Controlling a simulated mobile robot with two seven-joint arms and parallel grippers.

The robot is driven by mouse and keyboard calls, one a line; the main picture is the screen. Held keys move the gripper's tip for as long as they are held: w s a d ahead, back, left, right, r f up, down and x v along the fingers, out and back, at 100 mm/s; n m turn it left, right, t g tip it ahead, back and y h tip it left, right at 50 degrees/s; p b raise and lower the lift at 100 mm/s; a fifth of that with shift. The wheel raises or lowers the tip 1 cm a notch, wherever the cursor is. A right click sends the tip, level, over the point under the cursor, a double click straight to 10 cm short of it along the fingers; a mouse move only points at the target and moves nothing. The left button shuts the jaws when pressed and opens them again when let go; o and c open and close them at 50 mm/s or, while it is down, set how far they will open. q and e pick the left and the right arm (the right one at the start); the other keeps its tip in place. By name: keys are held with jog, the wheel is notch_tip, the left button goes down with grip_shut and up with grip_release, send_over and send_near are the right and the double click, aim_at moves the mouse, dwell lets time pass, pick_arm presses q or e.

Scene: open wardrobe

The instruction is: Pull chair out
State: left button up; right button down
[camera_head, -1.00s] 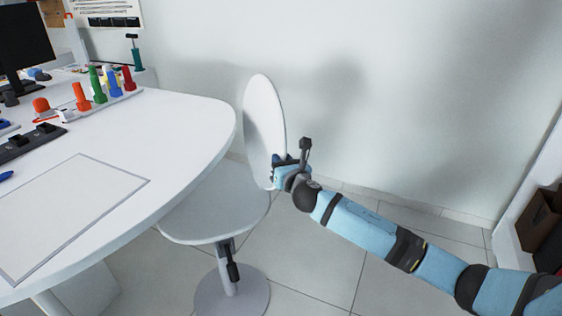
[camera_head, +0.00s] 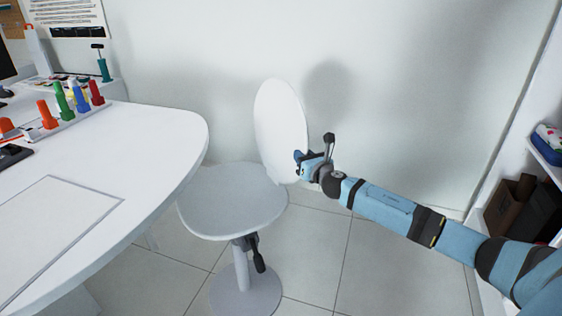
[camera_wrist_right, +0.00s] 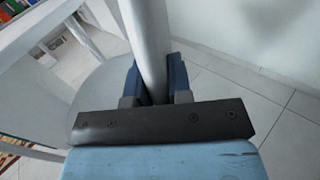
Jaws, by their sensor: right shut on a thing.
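A white chair with an oval backrest (camera_head: 281,128), a round seat (camera_head: 232,200) and a disc base (camera_head: 246,292) stands upright beside the white table (camera_head: 150,150). Most of the seat is clear of the table's rounded edge in the head view. My right gripper (camera_head: 302,165) is shut on the right edge of the backrest. In the right wrist view the edge of the backrest (camera_wrist_right: 148,45) stands between the two dark blue fingers (camera_wrist_right: 155,82), with the seat (camera_wrist_right: 95,100) to the left. My left gripper is not in view.
Coloured markers (camera_head: 75,98) in a holder and a flat framed sheet (camera_head: 55,235) lie on the table. A white wall (camera_head: 400,80) stands behind the chair. A shelf with brown boxes (camera_head: 520,205) is at the right. Tiled floor (camera_head: 370,270) is free between.

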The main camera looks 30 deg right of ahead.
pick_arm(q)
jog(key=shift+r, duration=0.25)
pick_arm(e)
jog(key=d, duration=0.4)
jog(key=shift+s+d, duration=0.15)
jog(key=shift+d, duration=0.15)
jog(key=c, duration=1.4)
grip_release()
jog(key=shift+r, duration=0.1)
jog(key=o, duration=0.4)
jog(key=shift+d, duration=0.2)
jog(key=shift+c, duration=0.2)
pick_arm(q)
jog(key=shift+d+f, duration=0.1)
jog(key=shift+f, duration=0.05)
pick_arm(e)
jog(key=shift+s+a, duration=0.15)
pick_arm(q)
jog(key=shift+p, duration=0.4)
pick_arm(e)
jog(key=s, duration=1.3)
jog(key=shift+s+a, duration=0.3)
jog(key=shift+a, duration=0.1)
